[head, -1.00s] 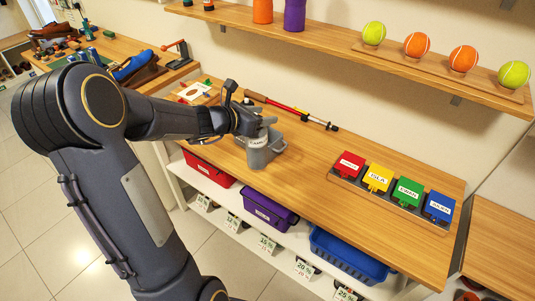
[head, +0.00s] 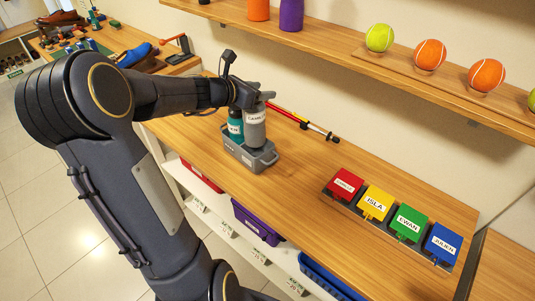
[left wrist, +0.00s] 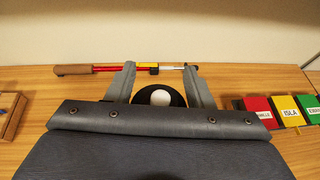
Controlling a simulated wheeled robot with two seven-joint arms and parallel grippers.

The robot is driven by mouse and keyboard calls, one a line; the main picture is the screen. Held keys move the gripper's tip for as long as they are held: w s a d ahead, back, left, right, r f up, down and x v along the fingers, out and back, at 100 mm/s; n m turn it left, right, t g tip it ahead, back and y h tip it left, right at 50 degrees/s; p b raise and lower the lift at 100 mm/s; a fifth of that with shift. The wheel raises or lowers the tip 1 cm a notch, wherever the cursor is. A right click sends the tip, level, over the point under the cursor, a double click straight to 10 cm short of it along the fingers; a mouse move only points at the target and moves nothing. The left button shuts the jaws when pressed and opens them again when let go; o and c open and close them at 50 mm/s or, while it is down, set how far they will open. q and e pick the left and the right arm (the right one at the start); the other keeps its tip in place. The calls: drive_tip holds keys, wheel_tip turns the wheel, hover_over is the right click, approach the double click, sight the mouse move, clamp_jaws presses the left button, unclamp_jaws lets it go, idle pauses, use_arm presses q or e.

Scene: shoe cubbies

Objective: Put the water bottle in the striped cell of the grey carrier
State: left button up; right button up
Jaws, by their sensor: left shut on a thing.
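The grey carrier (head: 262,163) stands on the wooden bench in the head view. A grey bottle (head: 255,132) with a white name label is upright at its right part, its lower end near the rim. I cannot tell how deep it sits. A teal bottle (head: 235,127) is beside it on the left. My left gripper (head: 262,98) is shut on the grey bottle's top. In the left wrist view the fingers (left wrist: 161,78) flank a dark round top with a white centre. The carrier's stripes are hidden. My right gripper is not in view.
Red, yellow, green and blue name boxes (head: 375,202) stand to the right. Above is a wall shelf (head: 345,58) with tennis balls and bottles. The bench between carrier and boxes is clear.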

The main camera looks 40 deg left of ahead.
sight(262, 108)
use_arm(q)
drive_tip(key=f, duration=0.2)
drive_tip(key=f+b, duration=0.1)
drive_tip(key=f, duration=0.3)
drive_tip(key=shift+w+d+f+b, duration=0.1)
drive_tip(key=shift+w+f+b, duration=0.1)
drive_tip(key=shift+w+b, duration=0.15)
drive_tip(key=shift+f+b, duration=0.35)
drive_tip(key=shift+f, duration=1.4)
drive_tip(key=shift+f, duration=0.1)
drive_tip(key=o, duration=1.4)
drive_tip(key=shift+c, duration=0.2)
